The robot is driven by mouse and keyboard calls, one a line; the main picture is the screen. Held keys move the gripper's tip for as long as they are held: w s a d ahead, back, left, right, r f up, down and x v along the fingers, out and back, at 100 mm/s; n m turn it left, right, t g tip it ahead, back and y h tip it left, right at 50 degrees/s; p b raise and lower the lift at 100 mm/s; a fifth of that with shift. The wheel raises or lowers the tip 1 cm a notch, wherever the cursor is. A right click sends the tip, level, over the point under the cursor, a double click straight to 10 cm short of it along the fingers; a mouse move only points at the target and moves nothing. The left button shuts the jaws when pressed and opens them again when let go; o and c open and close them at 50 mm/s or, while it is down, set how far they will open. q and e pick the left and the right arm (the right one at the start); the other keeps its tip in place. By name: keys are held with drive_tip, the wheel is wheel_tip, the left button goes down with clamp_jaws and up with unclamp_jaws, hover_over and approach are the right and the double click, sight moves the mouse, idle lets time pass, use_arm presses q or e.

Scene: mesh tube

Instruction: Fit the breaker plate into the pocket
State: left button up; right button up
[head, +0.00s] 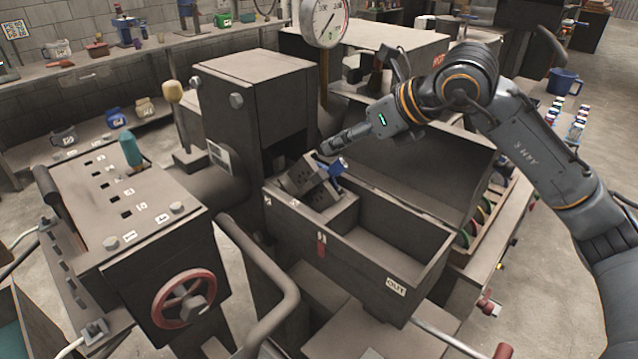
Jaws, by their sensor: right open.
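My right gripper (338,146) reaches in from the right, its fingers pointing left and down over the machine. It is open, with nothing visible between its fingers. Just below and left of the fingertips, a dark, tilted block with small holes (297,181) sits in the left part of the open box. A blue piece (338,178) is against its right side. I cannot tell for sure which part is the breaker plate. The pocket cannot be made out clearly; a dark opening (283,160) shows in the tall housing behind the block. My left gripper is not in view.
The open box (415,258) has an empty right compartment labelled OUT. A tall dark housing (257,95) and a pressure gauge (325,20) stand behind. A slotted panel with a red handwheel (183,298) is at front left. A curved pipe (265,270) runs between.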

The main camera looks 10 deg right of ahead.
drive_tip(key=r, duration=0.2)
drive_tip(key=p, duration=0.2)
approach(313, 160)
drive_tip(key=shift+g+h, duration=0.3)
drive_tip(key=shift+h, duration=0.1)
drive_tip(key=w+a+f, duration=0.2)
drive_tip(key=w, duration=0.1)
drive_tip(key=shift+a, duration=0.4)
drive_tip(key=shift+w+f, duration=0.15)
drive_tip(key=shift+f, duration=0.05)
drive_tip(key=shift+w+a+f+p, duration=0.25)
drive_tip(key=shift+f+p, duration=0.15)
drive_tip(key=shift+p, duration=0.1)
drive_tip(key=x, duration=0.1)
drive_tip(key=p+x, duration=0.2)
drive_tip(key=shift+w+d+f, duration=0.15)
drive_tip(key=shift+f, duration=0.2)
drive_tip(key=shift+w+f, duration=0.3)
drive_tip(key=shift+f, duration=0.05)
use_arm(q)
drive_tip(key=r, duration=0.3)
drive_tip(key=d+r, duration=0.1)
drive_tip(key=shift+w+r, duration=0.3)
use_arm(e)
drive_tip(key=shift+s, duration=0.1)
drive_tip(key=shift+c, duration=0.4)
